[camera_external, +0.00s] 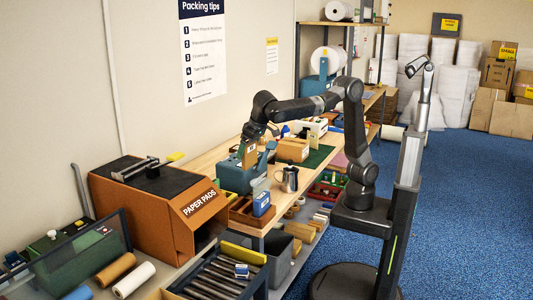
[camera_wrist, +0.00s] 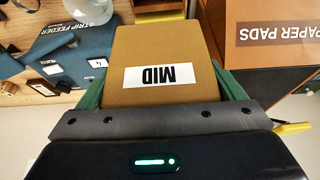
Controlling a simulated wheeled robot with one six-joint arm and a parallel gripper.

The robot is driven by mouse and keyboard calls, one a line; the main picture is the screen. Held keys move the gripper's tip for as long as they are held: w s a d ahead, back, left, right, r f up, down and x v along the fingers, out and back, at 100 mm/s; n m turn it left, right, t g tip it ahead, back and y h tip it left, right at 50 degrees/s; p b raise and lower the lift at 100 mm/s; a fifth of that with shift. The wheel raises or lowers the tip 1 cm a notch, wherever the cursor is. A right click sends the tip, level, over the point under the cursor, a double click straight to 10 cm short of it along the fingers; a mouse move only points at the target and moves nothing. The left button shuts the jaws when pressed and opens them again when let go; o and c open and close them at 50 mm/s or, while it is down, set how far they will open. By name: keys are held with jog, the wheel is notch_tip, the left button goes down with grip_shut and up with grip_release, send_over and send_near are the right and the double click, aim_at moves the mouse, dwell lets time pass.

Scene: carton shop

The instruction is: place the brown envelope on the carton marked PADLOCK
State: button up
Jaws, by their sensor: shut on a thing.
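My gripper (camera_wrist: 165,95) is shut on a brown envelope (camera_wrist: 160,50) with a white label reading MID, upside down in the wrist view. In the external view the envelope (camera_external: 249,155) hangs from my gripper (camera_external: 252,142), upright, above or in front of the teal strip feeder; I cannot tell whether it touches it. A small brown carton (camera_external: 291,150) sits on a green mat to the right of the gripper. Its marking is too small to read, so I cannot tell whether it says PADLOCK.
The teal strip feeder (camera_external: 236,177) stands on the bench below the gripper. A metal jug (camera_external: 288,179) and a blue box (camera_external: 261,203) are near the bench's front edge. The large orange paper pads unit (camera_external: 170,205) stands left. Some green mat (camera_external: 318,157) is bare beside the carton.

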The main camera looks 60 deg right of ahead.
jog(key=w+d+r+m+h, duration=0.1)
jog(key=w+d+m, duration=0.1)
jog(key=w+d, duration=0.5)
jog(key=w+d+r+m+h, duration=0.1)
jog(key=w+d+m, duration=0.3)
jog(key=d, duration=0.5)
jog(key=m+g+h, duration=0.2)
jog(key=m+g, duration=0.3)
jog(key=m, duration=0.7)
send_over(294, 141)
jog(key=shift+w+f, duration=0.1)
jog(key=shift+f, duration=7.45)
jog(key=o, duration=0.8)
jog(key=shift+c, duration=0.2)
